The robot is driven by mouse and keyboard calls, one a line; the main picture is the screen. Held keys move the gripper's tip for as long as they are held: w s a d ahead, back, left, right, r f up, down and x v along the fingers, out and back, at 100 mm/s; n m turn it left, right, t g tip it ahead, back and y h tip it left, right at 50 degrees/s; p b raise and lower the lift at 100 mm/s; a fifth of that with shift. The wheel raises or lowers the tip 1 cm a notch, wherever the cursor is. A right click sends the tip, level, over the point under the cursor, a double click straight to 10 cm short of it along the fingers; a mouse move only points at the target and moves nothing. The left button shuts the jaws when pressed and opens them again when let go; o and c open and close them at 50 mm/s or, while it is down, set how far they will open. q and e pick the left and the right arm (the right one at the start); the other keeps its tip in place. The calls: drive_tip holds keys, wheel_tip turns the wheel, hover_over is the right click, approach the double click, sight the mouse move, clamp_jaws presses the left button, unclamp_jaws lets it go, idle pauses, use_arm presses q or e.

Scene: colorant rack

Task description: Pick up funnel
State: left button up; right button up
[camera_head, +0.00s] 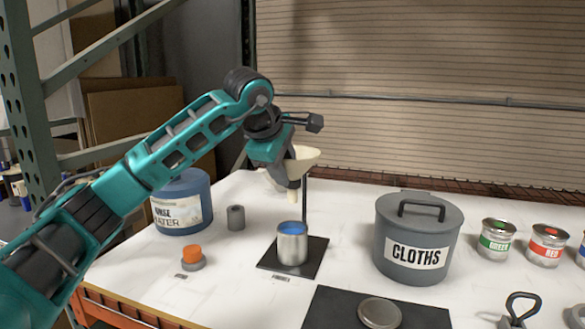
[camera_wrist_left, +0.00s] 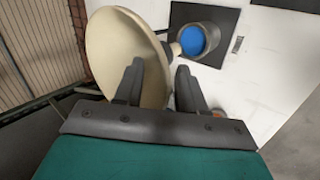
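The cream funnel (camera_head: 310,156) is upright above an open metal can of blue liquid (camera_head: 292,243). A thin dark stand (camera_head: 305,205) rises behind the can, beside the funnel. My left gripper (camera_head: 293,180) is at the funnel's near left side and covers part of its cone. In the left wrist view the funnel (camera_wrist_left: 112,45) fills the upper left, with its spout pointing towards the can (camera_wrist_left: 192,40). The left gripper's fingers (camera_wrist_left: 160,75) are apart; one overlaps the cone, the other lies just outside its edge. Contact is unclear. My right gripper is out of view.
A grey CLOTHS bin (camera_head: 418,237) stands right of the can. A blue rinse-water tub (camera_head: 182,203), a grey cylinder (camera_head: 236,217) and an orange-topped piece (camera_head: 192,257) stand left. Colorant cans (camera_head: 496,240) line the right. A lid (camera_head: 380,312) lies on a dark mat in front.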

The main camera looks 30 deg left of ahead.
use_arm(q)
clamp_jaws()
idle(0.3)
idle(0.3)
